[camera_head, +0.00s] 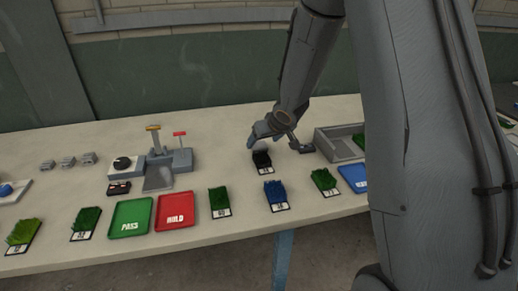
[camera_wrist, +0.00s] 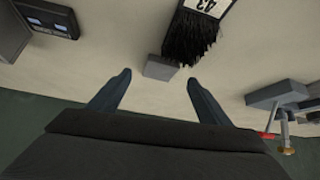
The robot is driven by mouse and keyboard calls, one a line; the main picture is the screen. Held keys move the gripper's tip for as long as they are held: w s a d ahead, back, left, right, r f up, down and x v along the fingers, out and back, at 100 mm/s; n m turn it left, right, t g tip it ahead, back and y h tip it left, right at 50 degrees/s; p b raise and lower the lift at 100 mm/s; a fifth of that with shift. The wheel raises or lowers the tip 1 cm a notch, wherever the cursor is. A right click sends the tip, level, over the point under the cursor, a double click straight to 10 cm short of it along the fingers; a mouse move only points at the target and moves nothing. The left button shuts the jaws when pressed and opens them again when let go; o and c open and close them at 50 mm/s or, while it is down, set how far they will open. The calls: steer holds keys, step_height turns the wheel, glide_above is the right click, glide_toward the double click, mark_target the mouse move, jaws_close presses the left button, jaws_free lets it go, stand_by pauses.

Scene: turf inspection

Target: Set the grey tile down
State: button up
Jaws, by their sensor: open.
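A dark grey, nearly black turf tile (camera_head: 262,158) with a white label lies on the table below my gripper. It also shows at the top of the wrist view (camera_wrist: 190,38), its label reading upside down. A small plain grey block (camera_wrist: 160,68) sits against or very close to its edge; I cannot tell whether they touch. My gripper (camera_head: 272,139) is open above the table, just behind the dark tile. In the wrist view its two fingers (camera_wrist: 158,80) are wide apart with nothing held, and the block shows between and beyond their tips.
A grey open tray (camera_head: 325,146) and a small dark device with a display (camera_wrist: 50,18) are on the right. A grey fixture (camera_head: 178,160) with red and gold handles stands left. Green PASS (camera_head: 130,230) and red HOLD (camera_head: 176,224) trays and several turf tiles line the front.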

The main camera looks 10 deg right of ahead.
mark_target(259, 146)
steer(key=shift+x, duration=1.85)
steer(key=c, duration=1.4)
